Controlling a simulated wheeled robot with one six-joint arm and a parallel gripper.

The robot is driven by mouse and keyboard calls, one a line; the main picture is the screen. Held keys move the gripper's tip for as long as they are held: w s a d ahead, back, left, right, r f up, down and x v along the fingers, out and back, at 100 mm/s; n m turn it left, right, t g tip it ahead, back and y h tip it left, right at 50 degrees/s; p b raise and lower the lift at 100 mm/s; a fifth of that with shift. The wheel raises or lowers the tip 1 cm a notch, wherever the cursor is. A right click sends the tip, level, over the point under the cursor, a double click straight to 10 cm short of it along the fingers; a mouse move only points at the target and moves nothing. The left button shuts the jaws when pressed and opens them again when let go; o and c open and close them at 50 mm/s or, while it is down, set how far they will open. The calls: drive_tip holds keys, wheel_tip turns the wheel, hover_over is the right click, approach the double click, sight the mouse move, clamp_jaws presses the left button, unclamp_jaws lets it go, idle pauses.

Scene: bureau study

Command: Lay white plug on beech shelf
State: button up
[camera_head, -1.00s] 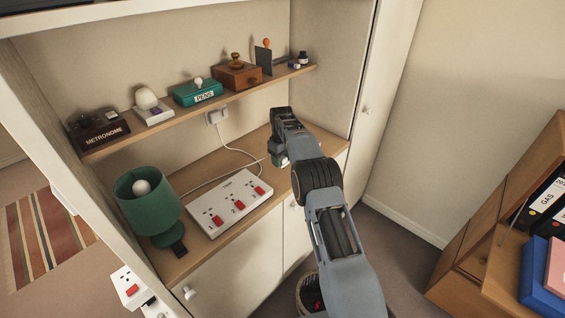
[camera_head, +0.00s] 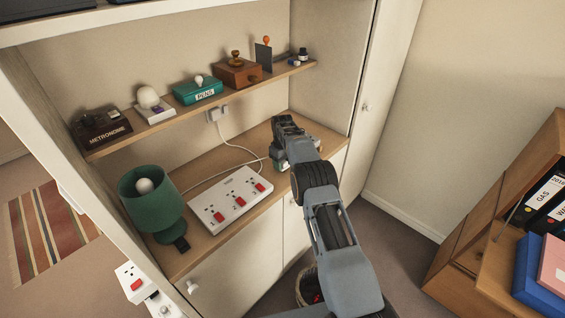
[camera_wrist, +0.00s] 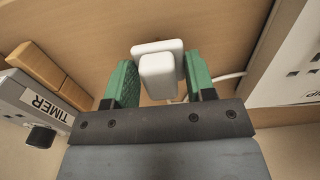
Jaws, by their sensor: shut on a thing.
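My gripper (camera_head: 281,164) is low over the right part of the beech shelf (camera_head: 201,254), the lower wooden board of the bureau. In the wrist view my gripper (camera_wrist: 160,82) has its green pads on either side of the white plug (camera_wrist: 158,72) and is shut on it. The plug's broad flat base faces the wood of the shelf (camera_wrist: 110,28). I cannot tell whether it touches the wood. A white cord shows beside it. In the head view my arm hides the plug.
A white power strip (camera_head: 231,200) with red switches lies left of my gripper, and a green lamp (camera_head: 152,203) stands beyond it. A grey timer (camera_wrist: 38,105) and wooden blocks (camera_wrist: 50,75) show in the wrist view. A wall socket (camera_head: 218,113) has a white cable. An upper shelf (camera_head: 160,122) overhangs behind.

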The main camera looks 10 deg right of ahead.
drive_tip(key=o, duration=0.9)
drive_tip(key=shift+o, duration=0.2)
drive_tip(key=s+r+m+t+p, duration=0.1)
drive_tip(key=s+r, duration=0.1)
drive_tip(key=r, duration=1)
drive_tip(key=s+r+m+p, duration=0.1)
drive_tip(key=s+r, duration=0.2)
drive_tip(key=r, duration=0.9)
drive_tip(key=s+r+m+t, duration=0.2)
drive_tip(key=s+r, duration=0.4)
drive_tip(key=s, duration=0.4)
drive_tip(key=s+f+m+t, duration=0.1)
drive_tip(key=s+f, duration=0.2)
drive_tip(key=s, duration=0.9)
drive_tip(key=s+f+m+t, duration=0.1)
drive_tip(key=s+f+m, duration=0.1)
drive_tip(key=s, duration=1.1)
drive_tip(key=shift+f, duration=0.75)
